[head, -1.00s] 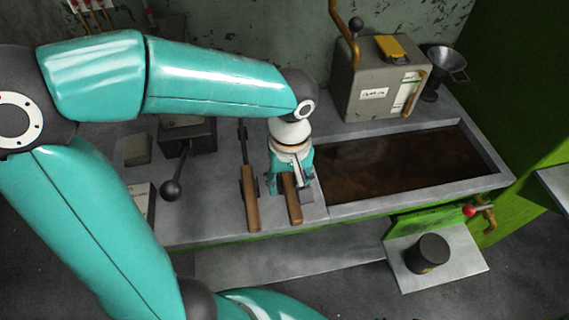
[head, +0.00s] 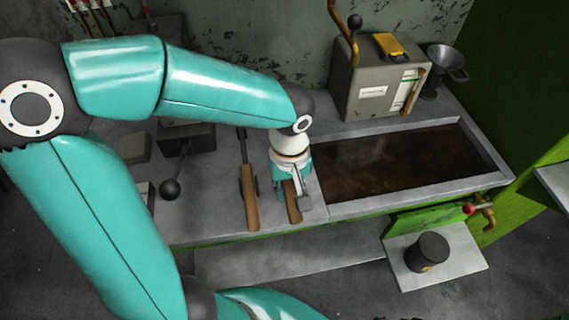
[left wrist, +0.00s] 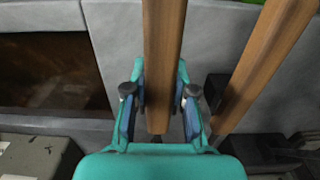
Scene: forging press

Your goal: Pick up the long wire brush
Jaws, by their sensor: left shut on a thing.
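The long wire brush (head: 292,207) lies on the grey bench top, its brown wooden handle pointing to the front edge. Its bristle end is hidden under my left gripper. My left gripper (head: 290,188) reaches down over it from behind and is shut on the wood. In the left wrist view, the brush handle (left wrist: 162,60) runs between the two fingers of the left gripper (left wrist: 158,104). I cannot see clear space between brush and bench. My right gripper is not in view.
A second wooden-handled tool (head: 251,206) lies close on the left. A dark-filled trough (head: 400,160) is on the right, with a grey box (head: 378,88) behind it. A ball-ended lever (head: 170,188) stands on the left. A black cylinder (head: 428,252) sits on a lower plate.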

